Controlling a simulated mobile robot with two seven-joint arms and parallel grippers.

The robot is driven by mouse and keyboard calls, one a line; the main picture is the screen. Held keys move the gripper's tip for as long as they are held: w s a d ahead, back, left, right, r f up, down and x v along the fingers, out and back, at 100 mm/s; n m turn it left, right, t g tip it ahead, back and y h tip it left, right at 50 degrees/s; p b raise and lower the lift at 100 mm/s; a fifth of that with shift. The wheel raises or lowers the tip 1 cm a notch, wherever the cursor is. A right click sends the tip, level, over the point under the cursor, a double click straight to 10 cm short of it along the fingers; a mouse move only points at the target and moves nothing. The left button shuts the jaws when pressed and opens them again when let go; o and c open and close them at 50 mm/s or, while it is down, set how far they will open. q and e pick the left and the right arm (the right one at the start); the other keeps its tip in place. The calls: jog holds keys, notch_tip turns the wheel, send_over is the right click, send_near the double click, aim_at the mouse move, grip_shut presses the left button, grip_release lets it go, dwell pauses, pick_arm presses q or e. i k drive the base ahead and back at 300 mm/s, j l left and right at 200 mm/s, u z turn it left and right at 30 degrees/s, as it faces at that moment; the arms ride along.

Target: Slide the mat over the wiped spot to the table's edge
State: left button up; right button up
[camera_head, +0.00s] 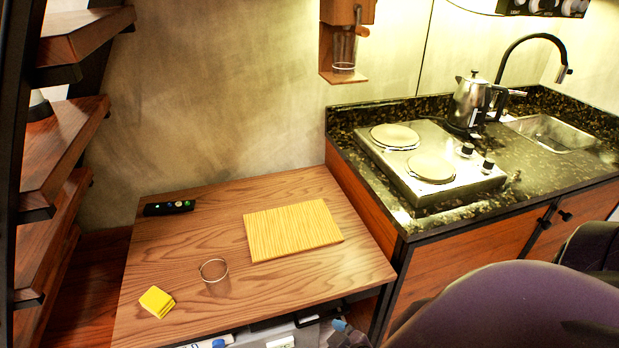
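The mat (293,230), a pale yellow rectangle with fine stripes, lies flat on the right half of the low wooden table (190,245). It is set in from the table's front edge, with bare wood between. A thin pale ring (214,270) shows on the table left of the mat's near left corner; it looks like the rim of a clear glass, but I cannot tell for sure. No separate wiped spot can be made out. A yellow folded cloth or sponge (157,302) lies near the table's front left. Neither of my grippers is in view.
A black remote-like object (169,208) lies at the table's back left. A counter (400,213) with a hotplate, kettle (470,100) and sink adjoins on the right. Purple chairs (500,305) stand at the front right. Wooden stairs (60,145) rise at left.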

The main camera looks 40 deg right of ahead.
aim_at(291, 228)
jog(key=z, duration=1.15)
jog(key=l, duration=0.5)
jog(key=i+l, duration=0.15)
jog(key=l, duration=0.35)
